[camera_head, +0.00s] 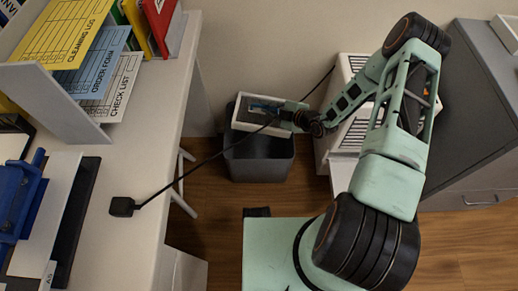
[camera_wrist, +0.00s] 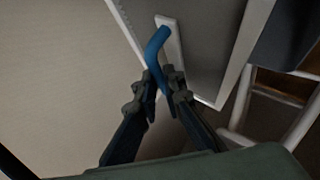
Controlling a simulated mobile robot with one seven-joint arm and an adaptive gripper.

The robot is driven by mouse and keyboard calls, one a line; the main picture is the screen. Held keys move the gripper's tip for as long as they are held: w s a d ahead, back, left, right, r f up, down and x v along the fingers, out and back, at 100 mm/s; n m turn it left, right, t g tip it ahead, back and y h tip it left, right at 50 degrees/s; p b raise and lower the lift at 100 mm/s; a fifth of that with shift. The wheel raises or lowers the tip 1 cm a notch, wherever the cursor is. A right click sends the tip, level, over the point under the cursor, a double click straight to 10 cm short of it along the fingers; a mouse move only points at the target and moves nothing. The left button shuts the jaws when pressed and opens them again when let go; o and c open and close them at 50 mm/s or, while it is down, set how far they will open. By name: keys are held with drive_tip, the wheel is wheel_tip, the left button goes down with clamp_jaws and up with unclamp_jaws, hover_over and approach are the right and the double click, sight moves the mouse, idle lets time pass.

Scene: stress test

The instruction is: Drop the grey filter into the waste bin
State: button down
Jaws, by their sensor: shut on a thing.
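The grey filter (camera_head: 246,103) is a flat panel with a white frame and a blue handle. In the head view it is above the back part of the dark grey waste bin (camera_head: 258,165), and it hides part of the bin's opening. My gripper (camera_head: 284,110) comes from the right and is shut on the filter's blue handle. In the wrist view my gripper (camera_wrist: 160,78) closes around the blue handle (camera_wrist: 155,48), with the filter's grey face (camera_wrist: 207,45) just beyond. I cannot tell exactly how high the filter is above the rim.
A black cable (camera_head: 185,176) runs from the white slatted unit (camera_head: 340,95) past the bin to a plug (camera_head: 122,207) on the white desk (camera_head: 150,140). A grey cabinet (camera_head: 470,120) stands right. The floor in front of the bin is partly clear.

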sight(268, 116)
drive_tip(key=shift+f+b, duration=1.55)
drive_tip(key=shift+f, duration=0.7)
drive_tip(key=c, duration=2)
unclamp_jaws()
drive_tip(key=shift+o, duration=0.2)
drive_tip(key=v, duration=1.2)
drive_tip(key=shift+r, duration=0.1)
